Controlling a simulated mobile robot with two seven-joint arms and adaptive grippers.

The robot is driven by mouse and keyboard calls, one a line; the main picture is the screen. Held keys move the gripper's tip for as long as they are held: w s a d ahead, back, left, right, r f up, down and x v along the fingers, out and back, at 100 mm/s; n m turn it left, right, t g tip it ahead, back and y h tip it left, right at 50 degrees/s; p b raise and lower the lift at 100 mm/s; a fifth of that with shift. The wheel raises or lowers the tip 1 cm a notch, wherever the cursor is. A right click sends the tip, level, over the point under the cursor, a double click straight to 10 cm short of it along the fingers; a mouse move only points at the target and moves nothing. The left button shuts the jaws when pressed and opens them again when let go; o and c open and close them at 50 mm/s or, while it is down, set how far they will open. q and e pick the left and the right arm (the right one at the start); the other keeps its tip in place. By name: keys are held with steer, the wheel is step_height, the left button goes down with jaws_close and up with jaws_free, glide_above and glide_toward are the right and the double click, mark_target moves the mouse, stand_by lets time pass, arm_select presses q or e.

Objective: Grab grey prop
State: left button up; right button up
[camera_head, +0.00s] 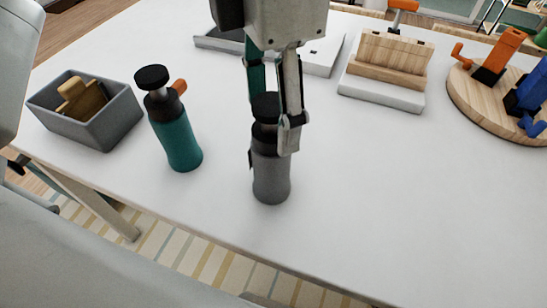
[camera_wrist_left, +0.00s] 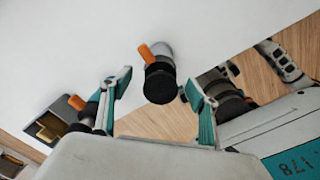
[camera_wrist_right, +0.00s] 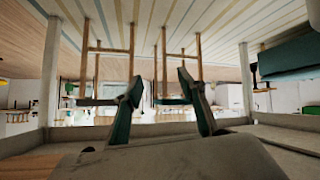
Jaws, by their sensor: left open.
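The grey prop (camera_head: 271,178) is an upright bottle-like object with a black cap, standing on the white table near its front edge. My left gripper (camera_head: 272,140) points down over it, with one finger on either side of its upper part. In the left wrist view, the prop's round black cap (camera_wrist_left: 160,84) and an orange lever lie between the spread fingers. The gripper is open; I cannot tell whether a finger touches the prop. My right gripper (camera_wrist_right: 156,84) shows only in its own wrist view, fingers apart and empty.
A similar teal prop (camera_head: 177,140) with an orange lever stands close on the left. Beyond it is a grey bin (camera_head: 108,130). A wooden block on a white base (camera_head: 385,92) and a round wooden board (camera_head: 470,103) are right. The front right table is clear.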

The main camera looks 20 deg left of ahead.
mark_target(271, 137)
arm_select(q)
step_height(271, 137, down, 5)
steer(key=shift+f+b, duration=0.1)
steer(key=shift+b, duration=0.2)
jaws_close()
